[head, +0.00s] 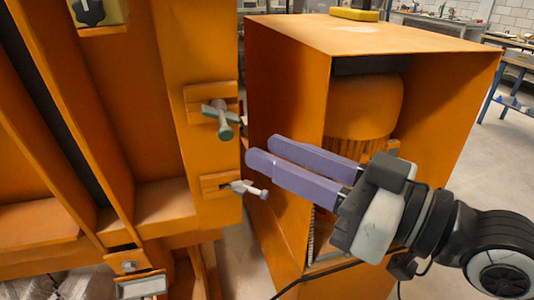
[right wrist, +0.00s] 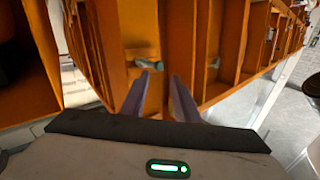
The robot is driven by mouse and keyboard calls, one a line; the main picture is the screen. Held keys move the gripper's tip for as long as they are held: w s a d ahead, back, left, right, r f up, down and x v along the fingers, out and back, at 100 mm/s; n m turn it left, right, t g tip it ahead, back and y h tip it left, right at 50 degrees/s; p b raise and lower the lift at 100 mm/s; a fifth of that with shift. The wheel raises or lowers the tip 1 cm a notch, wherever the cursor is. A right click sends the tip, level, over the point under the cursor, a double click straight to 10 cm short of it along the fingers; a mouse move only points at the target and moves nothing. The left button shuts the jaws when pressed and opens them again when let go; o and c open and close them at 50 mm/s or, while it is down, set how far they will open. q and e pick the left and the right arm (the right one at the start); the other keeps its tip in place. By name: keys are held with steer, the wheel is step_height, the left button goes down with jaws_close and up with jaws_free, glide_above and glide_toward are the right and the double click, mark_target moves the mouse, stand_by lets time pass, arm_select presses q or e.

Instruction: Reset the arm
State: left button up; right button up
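My right gripper (head: 262,154) comes in from the right in the head view, with two long purple fingers pointing left. The fingers are apart with nothing between them; they also show in the right wrist view (right wrist: 161,80). The fingertips are near two valve-like handles on the orange frame but do not appear to touch them. The upper handle (head: 219,117) is green and grey; the lower handle (head: 246,188) is pale grey. A greenish handle (right wrist: 148,64) shows just beyond the fingertips in the right wrist view. My left gripper is not seen.
The large orange sandbed frame (head: 107,123) fills the left. An orange cabinet (head: 380,36) with a ribbed motor-like cylinder (head: 364,105) stands behind my right gripper. A yellow object (head: 354,14) lies on its top. Workbenches (head: 516,58) stand at the far right, with open floor before them.

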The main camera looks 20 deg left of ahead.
stand_by(0.4)
steer(key=w+d+f+m+t+h, duration=0.3)
steer(key=d+f, duration=0.1)
steer(key=f, duration=0.5)
steer(key=w+d+f+m+t+h, duration=0.2)
steer(key=d+f+m, duration=0.25)
steer(key=f, duration=0.55)
steer(key=w+d+f+m+t+h, duration=0.3)
steer(key=d+f, duration=0.2)
steer(key=f, duration=0.4)
steer(key=s+d+f+g+h, duration=0.1)
steer(key=s+d+f+h, duration=0.1)
steer(key=s+d+f, duration=0.3)
steer(key=s+d+f+m+g+h, duration=0.1)
steer(key=s+d+f+h, duration=0.2)
steer(key=s+f, duration=0.4)
steer(key=s+d+f+g+h, duration=0.1)
steer(key=s+d+f, duration=0.5)
steer(key=f, duration=0.6)
steer(key=shift+s+d+f+m+g+h, duration=0.3)
steer(key=shift+s+m+g+h, duration=0.1)
steer(key=shift+h, duration=0.3)
steer(key=shift+o, duration=0.4)
steer(key=shift+w+r, duration=0.1)
